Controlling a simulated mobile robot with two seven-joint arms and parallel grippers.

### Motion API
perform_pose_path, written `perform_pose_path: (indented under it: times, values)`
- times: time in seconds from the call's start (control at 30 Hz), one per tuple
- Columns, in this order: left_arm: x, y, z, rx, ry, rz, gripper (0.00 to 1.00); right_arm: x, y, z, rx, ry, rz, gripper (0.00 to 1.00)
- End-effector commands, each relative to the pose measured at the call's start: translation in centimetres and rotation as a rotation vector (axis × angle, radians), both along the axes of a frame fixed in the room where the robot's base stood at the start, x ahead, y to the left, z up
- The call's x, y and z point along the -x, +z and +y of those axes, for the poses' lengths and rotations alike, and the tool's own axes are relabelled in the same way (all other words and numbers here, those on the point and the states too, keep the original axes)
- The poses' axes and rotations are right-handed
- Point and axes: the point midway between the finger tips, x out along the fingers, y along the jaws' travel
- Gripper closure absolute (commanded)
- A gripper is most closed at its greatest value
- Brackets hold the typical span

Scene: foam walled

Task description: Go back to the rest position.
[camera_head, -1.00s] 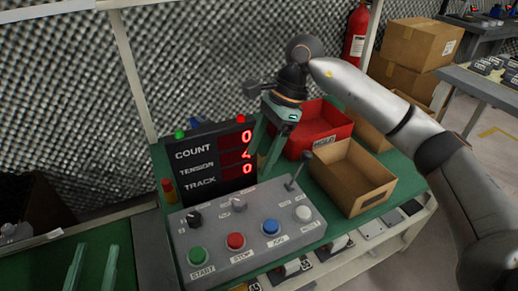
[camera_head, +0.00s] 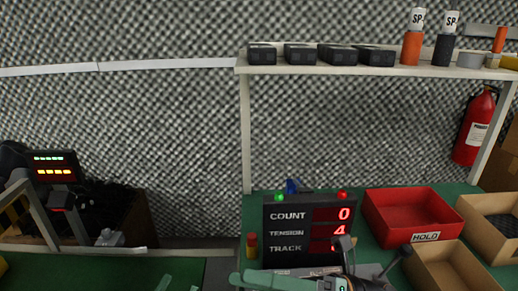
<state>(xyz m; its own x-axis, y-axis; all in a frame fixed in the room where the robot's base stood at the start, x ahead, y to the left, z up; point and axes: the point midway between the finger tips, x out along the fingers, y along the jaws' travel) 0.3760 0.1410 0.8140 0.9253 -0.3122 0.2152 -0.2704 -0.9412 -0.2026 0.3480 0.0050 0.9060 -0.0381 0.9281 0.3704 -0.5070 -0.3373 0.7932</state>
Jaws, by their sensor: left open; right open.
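My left gripper (camera_head: 178,285) shows only as two green fingertips at the bottom edge, apart, with nothing seen between them. My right gripper (camera_head: 243,280) lies across the bottom edge, its green finger pointing left, in front of the control console. It is open, and no held thing shows. Its wrist covers the lower right of the display (camera_head: 290,230), which reads COUNT 0 and TENSION 4; the TRACK value is partly hidden. The console's buttons are hidden or below the picture. A black lever knob (camera_head: 405,251) shows right of my wrist.
A red HOLD bin (camera_head: 408,212) and cardboard trays (camera_head: 452,268) stand right of the display. A shelf (camera_head: 390,71) with black boxes and SP bottles spans above. A fire extinguisher (camera_head: 474,125) hangs at right. A lit machine (camera_head: 52,168) stands at left. Foam wall lies behind.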

Motion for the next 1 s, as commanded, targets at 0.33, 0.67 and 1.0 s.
perform_pose_path:
  times: [0.33,0.67,1.0]
  values:
    - [0.0,0.0,0.0,0.0,0.0,0.0,0.5,-3.2,-1.1,-7.7,-0.559,-0.211,0.903,0.28]
    - [0.0,0.0,0.0,0.0,0.0,0.0,0.5,-2.7,-9.0,-14.5,-0.927,-0.355,1.535,0.28]
    - [-0.1,-1.6,1.0,-0.003,0.049,0.309,0.5,-2.9,-10.8,-15.6,-0.951,-0.558,1.81,0.28]
